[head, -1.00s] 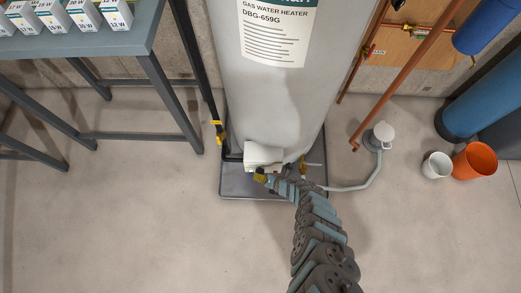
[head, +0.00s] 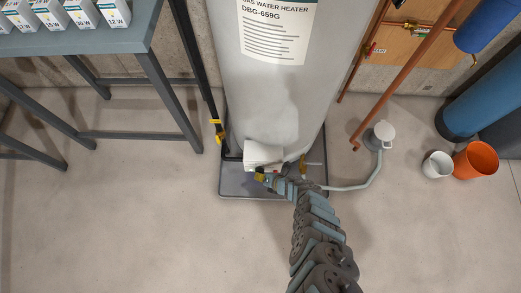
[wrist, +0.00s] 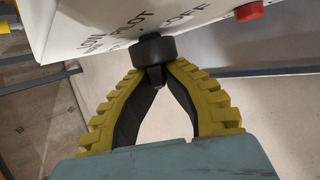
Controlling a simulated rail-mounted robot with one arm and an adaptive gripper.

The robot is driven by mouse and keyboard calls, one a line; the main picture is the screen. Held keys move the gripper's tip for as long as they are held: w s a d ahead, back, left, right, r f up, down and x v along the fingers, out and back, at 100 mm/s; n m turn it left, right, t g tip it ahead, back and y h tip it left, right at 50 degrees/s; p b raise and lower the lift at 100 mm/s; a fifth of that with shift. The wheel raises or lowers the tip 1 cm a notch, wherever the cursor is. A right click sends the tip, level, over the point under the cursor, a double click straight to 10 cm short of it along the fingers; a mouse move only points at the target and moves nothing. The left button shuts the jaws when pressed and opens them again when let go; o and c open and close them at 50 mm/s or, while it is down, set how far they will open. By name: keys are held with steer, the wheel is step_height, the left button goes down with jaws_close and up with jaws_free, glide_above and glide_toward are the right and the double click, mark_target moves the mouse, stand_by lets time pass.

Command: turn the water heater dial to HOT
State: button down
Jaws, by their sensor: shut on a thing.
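The water heater (head: 265,100) is a tall pale grey tank standing in a shallow grey tray. Its white control box (head: 263,153) is low on the tank's front. In the wrist view the box face (wrist: 90,22) carries printed words, among them LOW and PILOT, partly cut off. The round black dial (wrist: 153,49) sticks out of the box's face, with a narrow grip bar. My gripper (wrist: 157,77) has yellow ribbed fingers with dark pads, closed on this bar from both sides. In the head view my gripper (head: 262,175) is at the box's lower edge, and the dial is hidden.
A red button (wrist: 249,11) is beside the dial on the box. The drip tray (head: 235,192) lies under the tank. A grey bench (head: 150,75) is at left. A copper pipe (head: 385,90), a drain pump (head: 380,135) and two buckets are at right. The front floor is clear.

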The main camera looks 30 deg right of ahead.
steer(key=shift+r+h+p, duration=0.1)
steer(key=shift+h+p, duration=0.2)
steer(key=shift+p, duration=0.2)
steer(key=shift+g, duration=0.3)
steer(key=g+h+p, duration=0.1)
steer(key=h+p, duration=0.1)
steer(key=shift+a+r+n+p, duration=0.1)
steer(key=shift+a+n+p, duration=0.05)
steer(key=shift+n+p, duration=0.2)
steer(key=h, duration=0.1)
steer(key=g+h, duration=0.1)
steer(key=n+g+h, duration=0.1)
steer(key=shift+w+a+f+h, duration=0.15)
steer(key=shift+f+h, duration=0.1)
steer(key=shift+h, duration=0.15)
steer(key=shift+a+f+g+h+b, duration=0.15)
steer(key=shift+g+h+b, duration=0.45)
steer(key=shift+h+b, duration=0.4)
steer(key=shift+n+g+h+b, duration=0.45)
steer(key=shift+g+h+b, duration=0.15)
steer(key=shift+h+b, duration=0.5)
steer(key=shift+g+h+b, duration=0.4)
steer(key=shift+h+b, duration=0.6)
